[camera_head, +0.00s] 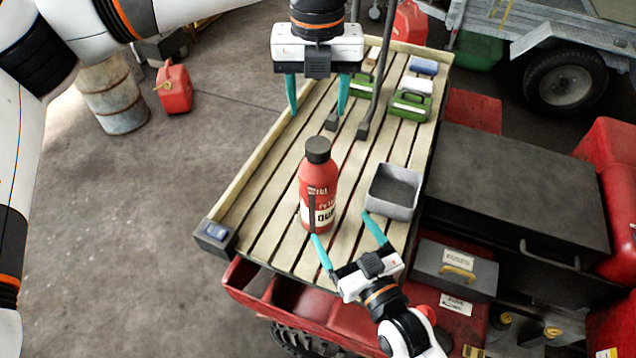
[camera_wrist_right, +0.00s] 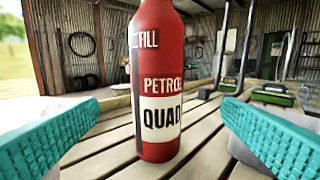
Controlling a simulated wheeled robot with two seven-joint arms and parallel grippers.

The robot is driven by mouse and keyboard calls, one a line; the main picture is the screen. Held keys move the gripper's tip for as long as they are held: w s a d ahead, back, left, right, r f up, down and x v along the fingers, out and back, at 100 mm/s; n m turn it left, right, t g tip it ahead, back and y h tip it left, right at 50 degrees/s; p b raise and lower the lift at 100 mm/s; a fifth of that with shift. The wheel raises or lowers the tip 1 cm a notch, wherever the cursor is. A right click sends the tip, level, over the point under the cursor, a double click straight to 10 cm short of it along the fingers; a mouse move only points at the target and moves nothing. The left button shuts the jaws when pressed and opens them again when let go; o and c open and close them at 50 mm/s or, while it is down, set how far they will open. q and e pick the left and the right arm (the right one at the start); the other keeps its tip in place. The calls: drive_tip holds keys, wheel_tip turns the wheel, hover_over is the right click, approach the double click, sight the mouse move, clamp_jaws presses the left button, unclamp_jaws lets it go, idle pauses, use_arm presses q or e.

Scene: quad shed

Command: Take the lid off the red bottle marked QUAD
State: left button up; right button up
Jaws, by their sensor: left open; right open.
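The red bottle (camera_head: 318,190) marked QUAD stands upright on the slatted wooden deck, with its dark lid (camera_head: 318,149) on top. The right wrist view shows the bottle (camera_wrist_right: 158,60) close up, with the words FILL, PETROL and QUAD; its lid is out of that view. My left gripper (camera_head: 317,108) is open and empty, pointing down above the deck, behind and above the lid. My right gripper (camera_head: 348,226) is open and empty, low at the deck's near side, its fingers pointing towards the bottle. In the right wrist view the bottle stands beyond and between the teal fingertips, apart from them.
A grey open tray (camera_head: 394,191) sits right of the bottle on the wooden deck (camera_head: 262,215). Green cases (camera_head: 408,106) lie farther back. Dark upright bars (camera_head: 378,70) rise near my left gripper. A grey box (camera_head: 455,270) stands right of my right gripper.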

sight(326, 206)
use_arm(q)
drive_tip(key=shift+s+r, duration=0.2)
drive_tip(key=shift+s, duration=0.35)
drive_tip(key=shift+s+r, duration=0.2)
drive_tip(key=shift+s, duration=0.35)
use_arm(e)
drive_tip(key=shift+w+a+r, duration=0.35)
drive_tip(key=shift+w+a, duration=0.15)
drive_tip(key=shift+a, duration=0.15)
use_arm(q)
drive_tip(key=shift+w+f, duration=0.35)
drive_tip(key=shift+w, duration=0.45)
use_arm(e)
drive_tip(key=x, duration=0.7)
drive_tip(key=shift+w+d+f, duration=0.1)
drive_tip(key=shift+w+f, duration=0.1)
drive_tip(key=shift+f, duration=0.1)
drive_tip(key=shift+w, duration=0.35)
use_arm(q)
drive_tip(key=shift+s+r, duration=0.15)
drive_tip(key=shift+s, duration=0.25)
use_arm(e)
drive_tip(key=shift+w+a+r, duration=0.15)
drive_tip(key=shift+a, duration=0.25)
use_arm(q)
drive_tip(key=shift+w, duration=0.1)
use_arm(e)
drive_tip(key=shift+w, duration=0.15)
use_arm(q)
drive_tip(key=shift+w, duration=0.1)
